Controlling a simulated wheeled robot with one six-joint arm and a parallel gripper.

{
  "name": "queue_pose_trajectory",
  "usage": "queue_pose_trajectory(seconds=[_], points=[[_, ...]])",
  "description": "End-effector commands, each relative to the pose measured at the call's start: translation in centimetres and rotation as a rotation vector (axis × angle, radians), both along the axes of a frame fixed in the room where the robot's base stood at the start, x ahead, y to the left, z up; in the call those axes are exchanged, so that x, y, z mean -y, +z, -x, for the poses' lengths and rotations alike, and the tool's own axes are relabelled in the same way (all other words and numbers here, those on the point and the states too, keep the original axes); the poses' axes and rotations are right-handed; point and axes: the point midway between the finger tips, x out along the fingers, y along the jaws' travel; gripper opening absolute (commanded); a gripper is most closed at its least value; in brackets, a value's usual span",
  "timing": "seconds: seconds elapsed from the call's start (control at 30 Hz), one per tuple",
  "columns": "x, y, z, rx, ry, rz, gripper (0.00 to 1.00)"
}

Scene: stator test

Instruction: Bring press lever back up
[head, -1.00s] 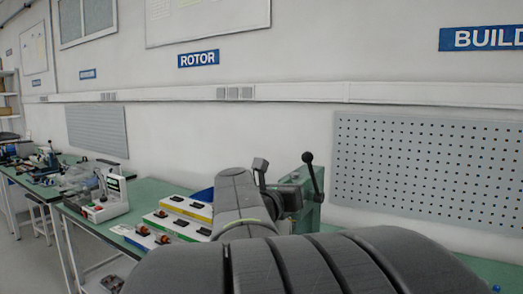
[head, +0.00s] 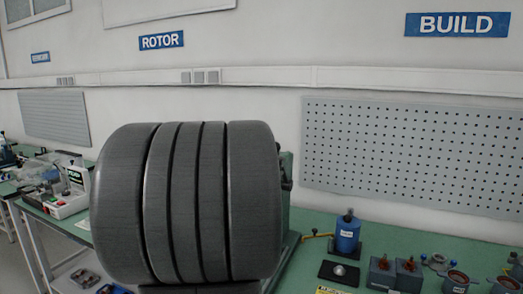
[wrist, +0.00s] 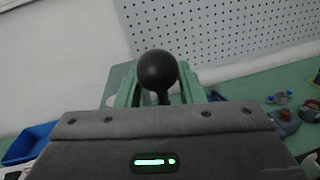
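The press is green and stands on the bench. In the wrist view its green frame (wrist: 124,86) is just beyond my gripper (wrist: 156,138). The lever's round black knob (wrist: 157,70) with a short dark stem stands right past the gripper's front edge, near the middle. I see the gripper's grey body with a lit green light; its fingers are hidden, so I cannot tell whether it is open or touches the lever. In the head view my large arm link covers most of the press; only a green strip of the press (head: 286,165) shows at its right.
On the green bench (head: 400,245) to the right stand a blue container (head: 347,232), a black pad (head: 339,273) and several small parts. A grey pegboard (head: 410,155) hangs on the wall behind. A blue bin (wrist: 30,142) lies left of the gripper in the wrist view.

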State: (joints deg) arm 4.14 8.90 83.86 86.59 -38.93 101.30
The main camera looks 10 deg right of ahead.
Motion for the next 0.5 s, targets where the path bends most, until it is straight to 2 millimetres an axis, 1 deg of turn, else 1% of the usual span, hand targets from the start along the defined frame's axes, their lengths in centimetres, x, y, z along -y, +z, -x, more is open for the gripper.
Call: queue_pose_trajectory(seconds=[0.03, 0.2, 0.5], points=[[0.46, 0.08, -0.49, -0.001, -0.001, 0.001, 0.34], [1.23, -0.01, -1.31, -0.001, 0.0, 0.0, 0.34], [1.33, -0.01, -1.44, -0.001, 0.001, 0.001, 0.34]])
